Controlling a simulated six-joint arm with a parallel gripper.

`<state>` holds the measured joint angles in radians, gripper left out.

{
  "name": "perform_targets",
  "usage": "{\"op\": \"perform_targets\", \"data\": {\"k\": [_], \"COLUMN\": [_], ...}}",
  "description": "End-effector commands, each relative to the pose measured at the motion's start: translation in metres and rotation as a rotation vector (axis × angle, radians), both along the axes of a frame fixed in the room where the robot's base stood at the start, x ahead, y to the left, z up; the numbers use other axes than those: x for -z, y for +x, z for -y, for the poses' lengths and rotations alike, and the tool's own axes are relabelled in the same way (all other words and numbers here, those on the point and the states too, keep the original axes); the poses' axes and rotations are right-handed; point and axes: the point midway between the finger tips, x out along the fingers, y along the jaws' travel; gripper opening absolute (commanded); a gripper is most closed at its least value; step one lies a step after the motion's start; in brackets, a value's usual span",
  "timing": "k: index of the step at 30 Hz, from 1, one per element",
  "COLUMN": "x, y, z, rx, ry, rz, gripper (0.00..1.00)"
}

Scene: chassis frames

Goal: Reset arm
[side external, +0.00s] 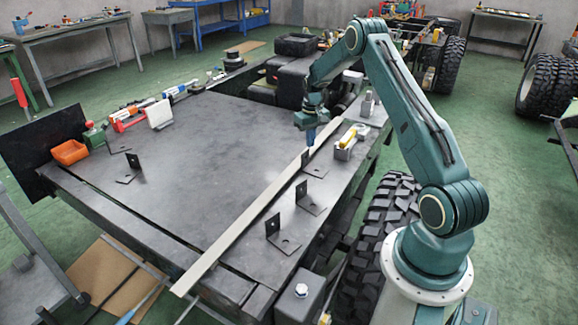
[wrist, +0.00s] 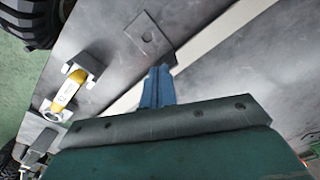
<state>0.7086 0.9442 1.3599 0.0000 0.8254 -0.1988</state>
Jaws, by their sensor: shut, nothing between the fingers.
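My teal arm reaches over the chassis frame's dark metal top (side external: 200,140) in the side external view. My gripper (side external: 310,138) points down near the far part of a long pale bar (side external: 240,225) that lies along the top. In the wrist view my gripper (wrist: 160,70) shows two blue fingers pressed together with nothing between them. The pale bar (wrist: 215,40) runs diagonally beside the fingertips there. An angle bracket (wrist: 150,38) lies just ahead of the fingers. I cannot tell how high the fingers are above the surface.
A yellow-and-grey fixture (side external: 348,142) stands right of my gripper, and shows in the wrist view (wrist: 70,88). Black brackets (side external: 310,198) stand along the bar. An orange bin (side external: 69,152) and small tools sit at the left edge. The top's middle is clear.

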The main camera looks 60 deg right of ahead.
Motion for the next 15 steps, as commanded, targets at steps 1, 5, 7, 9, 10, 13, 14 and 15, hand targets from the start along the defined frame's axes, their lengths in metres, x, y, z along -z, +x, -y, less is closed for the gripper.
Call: {"op": "perform_targets", "data": {"k": [1,5,7,9,10,13,14,15], "x": [-0.010,-0.040,-0.058,-0.078,-0.086,-0.112,-0.120,-0.130], "y": [0.003,0.009,0.011,0.013,0.013,0.013,0.013,0.012], "z": [-0.005,-0.024,-0.036,-0.050,-0.056,-0.077,-0.084,-0.092], "rx": [-0.008,-0.031,-0.045,-0.061,-0.069,-0.092,-0.099,-0.107], "ry": [-0.005,-0.020,-0.027,-0.037,-0.040,-0.052,-0.055,-0.059], "rz": [0.006,0.024,0.035,0.048,0.053,0.072,0.078,0.085], "gripper": [0.00,0.00,0.00,0.00,0.00,0.00,0.00,0.00]}}
